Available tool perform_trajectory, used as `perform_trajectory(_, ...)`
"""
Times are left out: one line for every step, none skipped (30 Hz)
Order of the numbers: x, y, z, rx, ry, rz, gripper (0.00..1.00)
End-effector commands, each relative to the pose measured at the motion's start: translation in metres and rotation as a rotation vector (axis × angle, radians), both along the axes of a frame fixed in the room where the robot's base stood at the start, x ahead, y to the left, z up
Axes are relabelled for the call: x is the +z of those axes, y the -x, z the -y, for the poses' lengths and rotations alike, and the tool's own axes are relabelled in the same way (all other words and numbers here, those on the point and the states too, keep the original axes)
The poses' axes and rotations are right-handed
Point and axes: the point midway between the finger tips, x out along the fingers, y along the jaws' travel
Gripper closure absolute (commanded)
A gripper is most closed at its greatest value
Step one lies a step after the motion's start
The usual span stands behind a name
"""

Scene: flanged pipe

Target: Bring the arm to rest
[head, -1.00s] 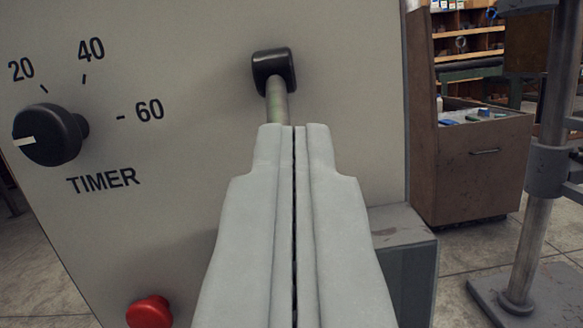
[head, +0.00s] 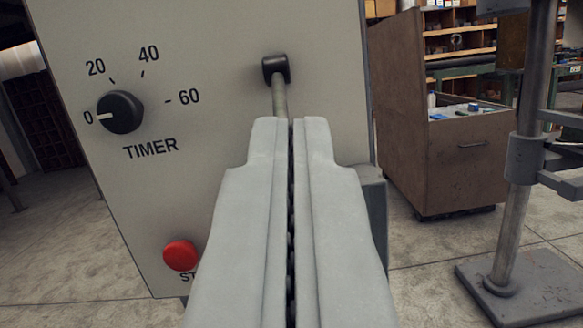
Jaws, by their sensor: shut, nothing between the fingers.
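My gripper (head: 290,122) is in the lower middle of the head view, its two grey fingers side by side and shut with nothing between them. It points at a light grey machine panel (head: 205,50). A lever with a black knob (head: 276,69) stands on the panel just beyond the fingertips. The lower part of the lever is hidden behind the fingers. The gap between fingertips and lever is hard to judge.
The panel carries a black timer dial (head: 120,112) pointing at 0 and a red button (head: 180,256). To the right stand a brown cabinet (head: 440,150) and a metal post (head: 510,220) on a base plate. Bare floor (head: 420,270) lies between machine and post.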

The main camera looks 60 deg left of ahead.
Motion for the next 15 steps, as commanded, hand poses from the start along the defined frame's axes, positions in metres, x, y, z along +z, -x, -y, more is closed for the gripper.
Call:
perform_trajectory(-0.0014,0.0019,0.0033,-0.001,-0.001,0.0,1.0)
perform_trajectory(-0.0019,0.0028,0.0044,0.0,-0.001,0.0,1.0)
perform_trajectory(-0.0025,0.0037,0.0054,0.0,-0.001,0.0,1.0)
perform_trajectory(-0.0029,0.0042,0.0061,0.001,-0.001,0.001,1.0)
perform_trajectory(-0.0032,0.0045,0.0065,0.001,-0.001,0.001,1.0)
perform_trajectory(-0.0034,0.0048,0.007,0.001,-0.001,0.001,1.0)
perform_trajectory(-0.0035,0.0049,0.0072,0.001,-0.001,0.001,1.0)
perform_trajectory(-0.0037,0.005,0.0072,0.001,-0.001,0.001,1.0)
perform_trajectory(-0.0037,0.005,0.0073,0.001,-0.001,0.001,1.0)
perform_trajectory(-0.0037,0.005,0.0072,0.001,-0.001,0.001,1.0)
perform_trajectory(-0.0037,0.005,0.0072,0.001,-0.001,0.001,1.0)
perform_trajectory(-0.0036,0.0049,0.0072,0.001,-0.001,0.001,1.0)
perform_trajectory(-0.0036,0.0049,0.0072,0.001,-0.001,0.001,1.0)
perform_trajectory(-0.0036,0.0049,0.0072,0.001,-0.001,0.001,1.0)
perform_trajectory(-0.0037,0.0049,0.0071,0.001,-0.001,0.001,1.0)
